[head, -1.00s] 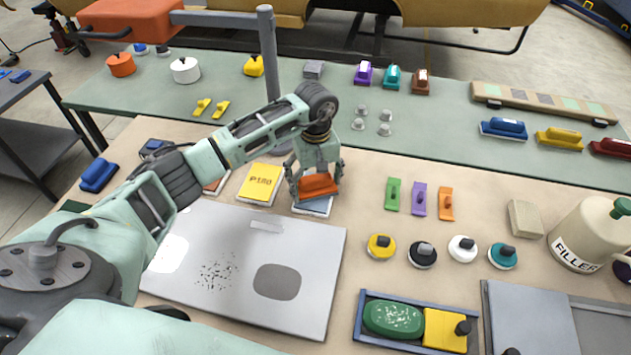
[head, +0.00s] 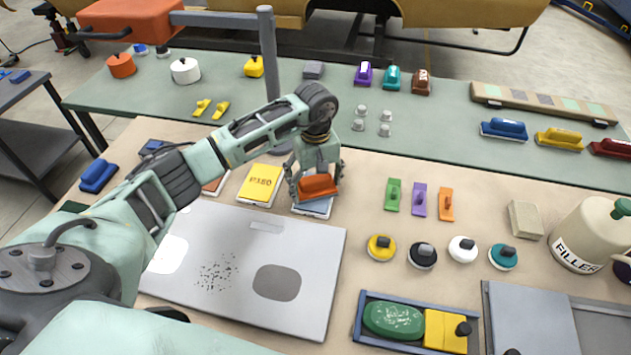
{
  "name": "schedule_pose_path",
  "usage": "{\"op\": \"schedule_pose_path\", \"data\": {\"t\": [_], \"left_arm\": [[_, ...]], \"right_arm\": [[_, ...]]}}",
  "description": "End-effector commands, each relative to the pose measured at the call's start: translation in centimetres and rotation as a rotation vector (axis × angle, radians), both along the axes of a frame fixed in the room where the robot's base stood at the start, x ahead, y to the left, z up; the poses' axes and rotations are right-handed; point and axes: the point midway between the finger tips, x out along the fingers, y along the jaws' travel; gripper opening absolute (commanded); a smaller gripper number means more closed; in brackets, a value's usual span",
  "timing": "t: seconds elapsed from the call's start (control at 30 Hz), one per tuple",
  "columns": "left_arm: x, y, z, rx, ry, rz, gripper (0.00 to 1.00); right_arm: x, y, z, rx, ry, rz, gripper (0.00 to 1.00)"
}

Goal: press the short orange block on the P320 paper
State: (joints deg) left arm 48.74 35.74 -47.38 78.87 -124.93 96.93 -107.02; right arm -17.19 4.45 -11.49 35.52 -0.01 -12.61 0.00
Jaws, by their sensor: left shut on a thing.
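The short orange block (head: 319,188) is between the fingers of my left gripper (head: 315,181), which is shut on it. The block is over a blue paper stack (head: 313,208) at the back edge of the grey panel. It appears to rest on the paper, but I cannot see the contact clearly. The block and fingers cover much of this paper, and I cannot read a P320 label on it. My right gripper is not in view.
A yellow paper stack marked P180 (head: 260,185) lies just left of the blue one. The grey panel (head: 232,290) is in front. Green, purple and orange (head: 446,204) small tools, round pads and a FILLER can (head: 590,236) stand to the right.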

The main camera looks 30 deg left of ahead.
Motion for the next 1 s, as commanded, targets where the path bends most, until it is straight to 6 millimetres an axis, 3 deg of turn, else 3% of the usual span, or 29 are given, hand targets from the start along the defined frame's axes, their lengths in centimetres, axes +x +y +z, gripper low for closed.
{"op": "schedule_pose_path", "data": {"t": [0.8,1.0], "left_arm": [[0.1,0.1,6.7,0.001,-0.004,0.000,0.52],[0.1,0.0,6.9,0.000,-0.001,0.000,0.52]], "right_arm": [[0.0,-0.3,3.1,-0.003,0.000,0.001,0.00],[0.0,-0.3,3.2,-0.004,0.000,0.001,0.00]]}}
